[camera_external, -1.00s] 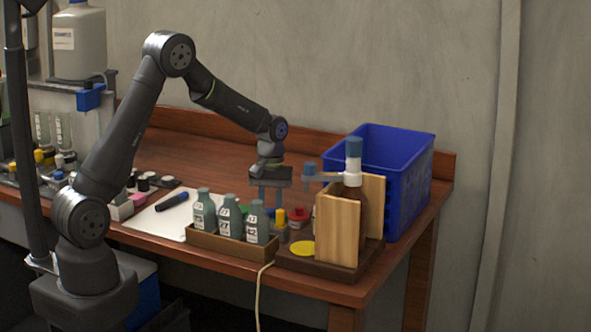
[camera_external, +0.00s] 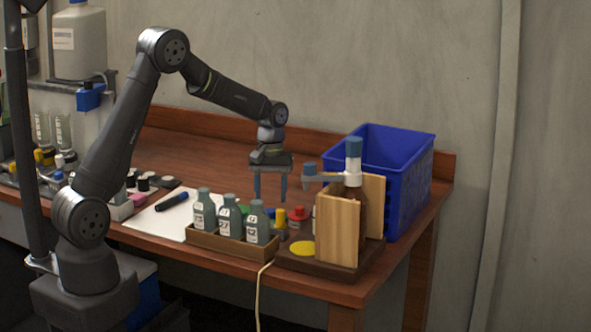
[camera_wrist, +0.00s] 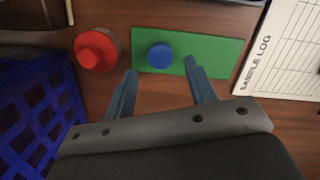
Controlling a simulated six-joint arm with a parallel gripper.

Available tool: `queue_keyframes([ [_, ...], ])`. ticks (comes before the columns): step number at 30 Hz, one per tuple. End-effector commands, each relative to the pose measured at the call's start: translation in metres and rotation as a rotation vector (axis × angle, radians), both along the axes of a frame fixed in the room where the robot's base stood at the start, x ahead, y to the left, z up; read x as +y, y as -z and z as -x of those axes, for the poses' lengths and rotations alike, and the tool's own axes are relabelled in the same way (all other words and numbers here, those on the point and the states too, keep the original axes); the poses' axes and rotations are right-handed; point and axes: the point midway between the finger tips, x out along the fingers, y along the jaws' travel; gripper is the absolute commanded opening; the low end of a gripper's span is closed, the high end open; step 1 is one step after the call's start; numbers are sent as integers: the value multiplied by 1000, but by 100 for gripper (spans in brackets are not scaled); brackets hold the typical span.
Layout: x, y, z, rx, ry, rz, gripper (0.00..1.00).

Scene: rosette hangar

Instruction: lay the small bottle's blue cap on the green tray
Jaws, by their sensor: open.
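The blue cap (camera_wrist: 160,55) lies on the left part of the green tray (camera_wrist: 213,55) in the wrist view. My gripper (camera_wrist: 160,74) is open and empty, with a fingertip to either side of the cap in the picture and neither touching it. In the external view my gripper (camera_external: 270,197) hangs above the tabletop behind the row of bottles. I cannot tell which bottle is the small one.
A red-topped item (camera_wrist: 97,50) stands left of the tray. A blue crate (camera_external: 405,190), a wooden stand (camera_external: 337,230) with a brown pump bottle, and a wooden rack (camera_external: 232,246) of grey-green bottles are nearby. A sample log sheet (camera_wrist: 285,50) lies right of the tray.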

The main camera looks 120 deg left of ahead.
Motion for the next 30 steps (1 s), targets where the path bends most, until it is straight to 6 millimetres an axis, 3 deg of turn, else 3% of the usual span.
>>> queue_keyframes([
  [6,6,-48,2,-1,0,-3,51],
  [12,9,-75,3,-1,0,-1,51],
  [20,9,-83,4,0,0,1,51],
  [30,8,-75,3,1,0,3,51],
])
